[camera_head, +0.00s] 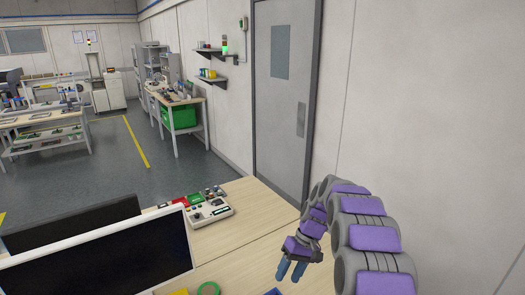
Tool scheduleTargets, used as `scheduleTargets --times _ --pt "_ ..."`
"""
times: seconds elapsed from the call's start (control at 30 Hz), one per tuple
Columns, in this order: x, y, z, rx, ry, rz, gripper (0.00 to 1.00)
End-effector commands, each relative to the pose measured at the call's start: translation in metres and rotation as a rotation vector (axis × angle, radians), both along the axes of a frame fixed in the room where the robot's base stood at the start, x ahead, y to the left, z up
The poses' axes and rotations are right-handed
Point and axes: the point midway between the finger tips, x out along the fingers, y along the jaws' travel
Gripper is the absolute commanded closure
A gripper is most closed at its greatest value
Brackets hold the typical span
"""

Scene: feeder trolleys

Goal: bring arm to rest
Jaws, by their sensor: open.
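My gripper (291,269) shows at the lower right of the head view, at the end of my purple and grey arm (367,240). Its two blue-grey fingers point down and stand apart, with nothing seen between them. It hangs over the near part of a pale wooden table (248,228). I cannot tell its height above the tabletop.
A dark monitor (105,262) stands at lower left. A light device with red and green parts (205,208) lies on the table. A green ring (209,289) lies near the bottom edge. A grey door (285,90) and white wall are behind my arm. Workbenches stand farther back.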

Motion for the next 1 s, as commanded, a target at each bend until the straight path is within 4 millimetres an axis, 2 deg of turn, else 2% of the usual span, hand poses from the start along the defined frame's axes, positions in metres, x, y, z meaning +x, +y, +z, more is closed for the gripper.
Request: scheduleTargets --times 0.03,0.2,0.5,0.77,1.0 --pt "-0.010 0.000 0.014 -0.015 -0.004 -0.007 0.51" --pt "-0.049 -0.001 0.048 -0.068 -0.005 -0.035 0.51" --pt "-0.127 -0.008 0.094 -0.168 -0.010 -0.085 0.51" --pt "-0.203 -0.019 0.118 -0.258 -0.024 -0.133 0.51" --pt "-0.274 -0.032 0.125 -0.341 -0.044 -0.181 0.51"
